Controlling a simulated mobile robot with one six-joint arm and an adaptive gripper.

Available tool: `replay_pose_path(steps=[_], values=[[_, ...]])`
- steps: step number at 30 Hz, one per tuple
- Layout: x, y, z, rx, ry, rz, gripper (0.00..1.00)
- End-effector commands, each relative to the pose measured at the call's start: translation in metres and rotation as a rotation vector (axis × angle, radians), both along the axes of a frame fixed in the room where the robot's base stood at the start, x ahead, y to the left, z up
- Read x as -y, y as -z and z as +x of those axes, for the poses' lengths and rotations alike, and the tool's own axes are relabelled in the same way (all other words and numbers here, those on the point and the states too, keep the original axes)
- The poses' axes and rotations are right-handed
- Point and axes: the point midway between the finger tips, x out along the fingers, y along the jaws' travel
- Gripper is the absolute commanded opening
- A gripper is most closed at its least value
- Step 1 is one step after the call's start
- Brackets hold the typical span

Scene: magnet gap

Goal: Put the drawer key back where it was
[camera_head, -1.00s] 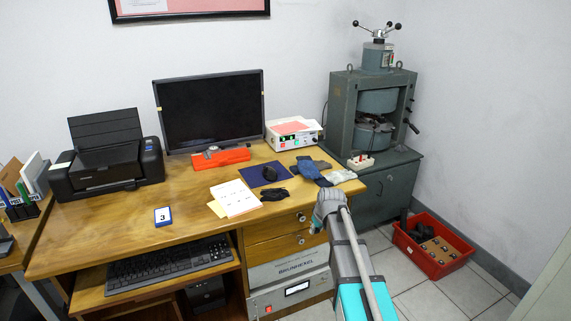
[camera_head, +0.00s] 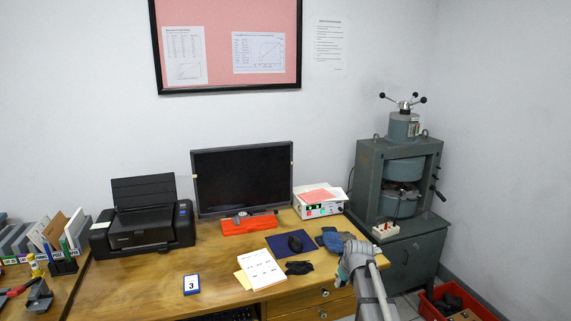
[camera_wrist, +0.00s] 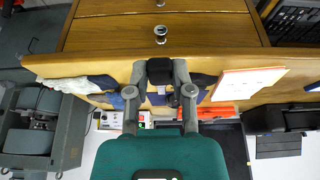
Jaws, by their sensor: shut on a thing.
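My gripper (camera_head: 350,268) is in front of the desk's right end, by the upper drawer (camera_head: 300,304). I cannot tell a keyhole.
A green magnet machine (camera_head: 401,170) and a red crate (camera_head: 428,308) stand to the right.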

Motion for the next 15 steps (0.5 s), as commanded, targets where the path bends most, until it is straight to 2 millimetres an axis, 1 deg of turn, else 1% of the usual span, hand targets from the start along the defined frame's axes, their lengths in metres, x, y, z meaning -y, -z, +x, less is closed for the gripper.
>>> replay_pose_path(steps=[1,9,15], values=[[0.000,-0.015,0.000,0.000,0.000,0.000,0.00],[0.000,-0.052,0.000,0.000,0.000,0.000,0.00],[0.000,-0.073,0.000,0.000,0.000,0.000,0.00]])
